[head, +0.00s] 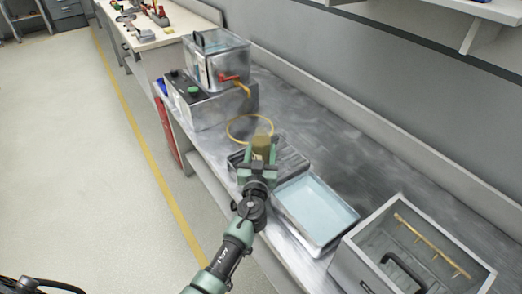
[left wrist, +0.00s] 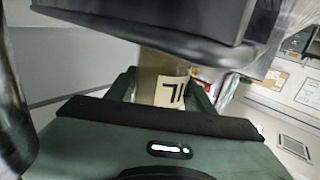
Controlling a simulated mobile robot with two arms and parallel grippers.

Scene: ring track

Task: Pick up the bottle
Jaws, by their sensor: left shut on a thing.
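The bottle (head: 262,144) is a small brownish, see-through shape at the tip of my left gripper (head: 258,168). My left gripper is shut on it, with a finger on either side. In the left wrist view the bottle (left wrist: 150,68) stands between the green fingers and carries a cream label with dark marks. Its upper part is hidden there by a dark grey body across the top of the picture. In the head view the bottle is over the far side of a dark ridged tray (head: 291,160); I cannot tell whether it touches anything below. My right gripper is not in view.
A yellow ring (head: 230,127) marks the metal bench just behind the bottle. A metal unit with a clear tank (head: 228,62) and red tap (head: 229,78) stands beyond. A basin of pale blue liquid (head: 315,205) and an open grey box (head: 455,245) stand right of the arm.

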